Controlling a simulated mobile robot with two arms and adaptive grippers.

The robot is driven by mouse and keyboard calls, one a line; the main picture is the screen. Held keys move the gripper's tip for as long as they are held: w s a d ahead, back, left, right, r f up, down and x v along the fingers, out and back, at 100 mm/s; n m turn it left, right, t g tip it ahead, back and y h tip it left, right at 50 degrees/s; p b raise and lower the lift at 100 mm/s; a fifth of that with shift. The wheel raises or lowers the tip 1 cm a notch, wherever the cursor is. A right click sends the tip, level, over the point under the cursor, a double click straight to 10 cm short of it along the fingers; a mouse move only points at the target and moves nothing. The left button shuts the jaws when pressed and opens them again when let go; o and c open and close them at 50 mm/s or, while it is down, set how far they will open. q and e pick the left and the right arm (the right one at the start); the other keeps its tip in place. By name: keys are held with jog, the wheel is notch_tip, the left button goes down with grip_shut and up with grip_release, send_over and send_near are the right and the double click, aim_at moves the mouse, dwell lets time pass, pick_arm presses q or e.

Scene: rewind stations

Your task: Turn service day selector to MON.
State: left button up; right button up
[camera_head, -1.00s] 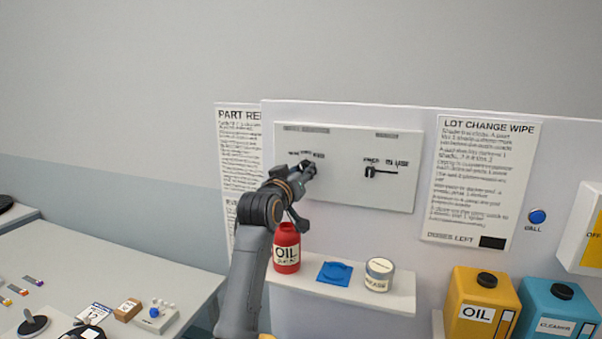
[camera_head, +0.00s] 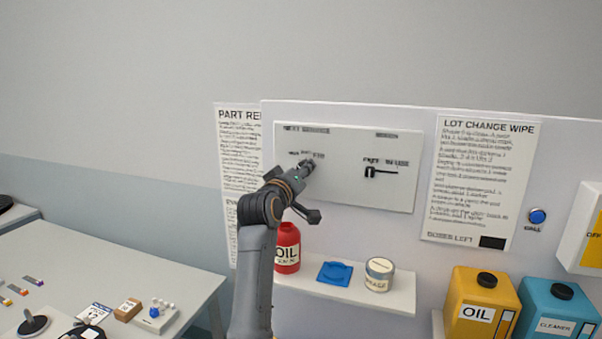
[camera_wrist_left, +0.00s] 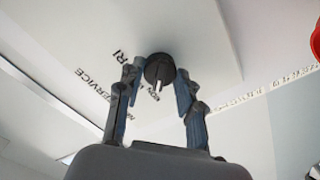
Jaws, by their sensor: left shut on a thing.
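The service day selector is a round dark knob (camera_wrist_left: 159,68) on the white panel (camera_head: 340,193). In the left wrist view it sits between my left gripper's fingertips, with a pale pointer mark toward the gripper's palm. My left gripper (camera_wrist_left: 160,76) is shut on the knob. In the head view the left gripper (camera_head: 306,166) is at the panel's left part and covers most of the knob. Beside the knob, lettering reads SERVICE (camera_wrist_left: 92,82) and what looks like FRI (camera_wrist_left: 122,56); the other day labels are partly hidden or too small to read. My right gripper is not in view.
A black lever or dial (camera_head: 370,171) is on the panel's right. Below, a shelf (camera_head: 330,291) holds a red oil bottle (camera_head: 287,249), a blue piece (camera_head: 335,273) and a tin (camera_head: 379,274). The oil bottle stands close to my left arm.

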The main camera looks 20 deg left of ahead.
pick_arm(q)
jog(key=o, duration=1.2)
jog(key=shift+c, duration=0.2)
jog(key=shift+s, duration=0.1)
jog(key=s, duration=1.1)
jog(key=shift+s+a, duration=0.2)
jog(key=shift+s, duration=0.2)
